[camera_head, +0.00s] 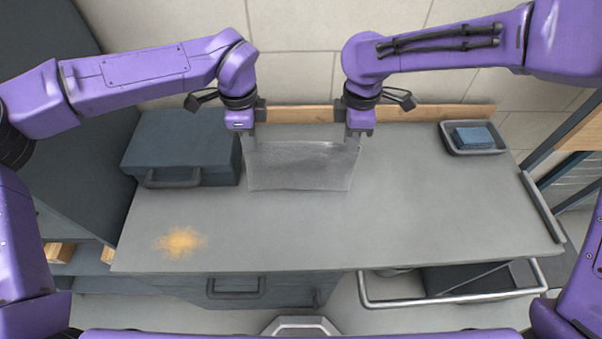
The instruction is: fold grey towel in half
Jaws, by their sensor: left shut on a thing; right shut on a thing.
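The grey towel (300,167) is at the back middle of the workbench, stretched between my two grippers. Its far edge is held up at both corners, and its near edge hangs to or lies on the bench top; I cannot tell which. My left gripper (249,143) is shut on the towel's far left corner. My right gripper (353,141) is shut on its far right corner. Both grippers point down, and their fingertips are partly hidden by the towel.
A dark toolbox (190,135) stands at the back left of the grey workbench (400,220). A tray (447,142) with a blue folded cloth (473,138) is at the back right. A patch of orange-brown powder (180,242) lies at the front left. The front middle and right are clear.

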